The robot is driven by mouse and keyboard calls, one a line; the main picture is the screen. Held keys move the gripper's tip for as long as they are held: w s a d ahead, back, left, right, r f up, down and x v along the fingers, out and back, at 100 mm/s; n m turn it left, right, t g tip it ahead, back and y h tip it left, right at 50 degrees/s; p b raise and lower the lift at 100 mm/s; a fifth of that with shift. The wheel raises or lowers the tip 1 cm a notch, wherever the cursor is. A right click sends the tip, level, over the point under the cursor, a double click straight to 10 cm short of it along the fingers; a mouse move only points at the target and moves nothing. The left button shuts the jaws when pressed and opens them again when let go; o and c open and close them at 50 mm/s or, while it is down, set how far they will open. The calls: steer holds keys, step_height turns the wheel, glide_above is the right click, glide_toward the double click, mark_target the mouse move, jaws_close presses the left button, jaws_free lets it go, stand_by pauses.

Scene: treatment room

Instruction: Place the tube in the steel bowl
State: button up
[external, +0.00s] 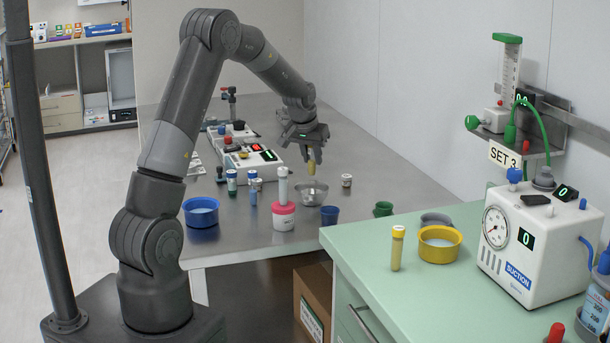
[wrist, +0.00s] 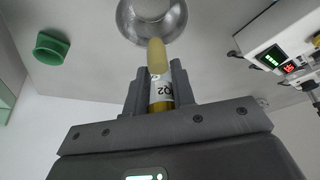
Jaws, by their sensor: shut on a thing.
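My gripper (external: 310,153) is shut on a yellowish tube (external: 311,169) with a white label, held upright over the grey table. In the wrist view the tube (wrist: 158,88) sits between the two fingers of my gripper (wrist: 159,75), its far end pointing toward the bowl. The steel bowl (external: 313,196) stands on the table, just below the tube in the external view. In the wrist view the bowl (wrist: 132,28) lies just past the tube's end, cut off by the top edge. The bowl looks empty where it shows.
A pink-and-white jar (external: 283,217) with a white-capped tube above it stands left of the bowl. A blue cup (external: 330,215), a green cup (external: 383,209) and a small white jar (external: 347,180) stand nearby. Another yellow-capped tube (external: 396,254) stands on the green counter.

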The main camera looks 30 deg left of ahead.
mark_target(312, 175)
steer(key=shift+f, duration=2.9)
steer(key=o, duration=1)
steer(key=shift+o, duration=0.2)
steer(key=shift+r, duration=0.1)
step_height(312, 175, up, 6)
steer(key=shift+r, duration=0.45)
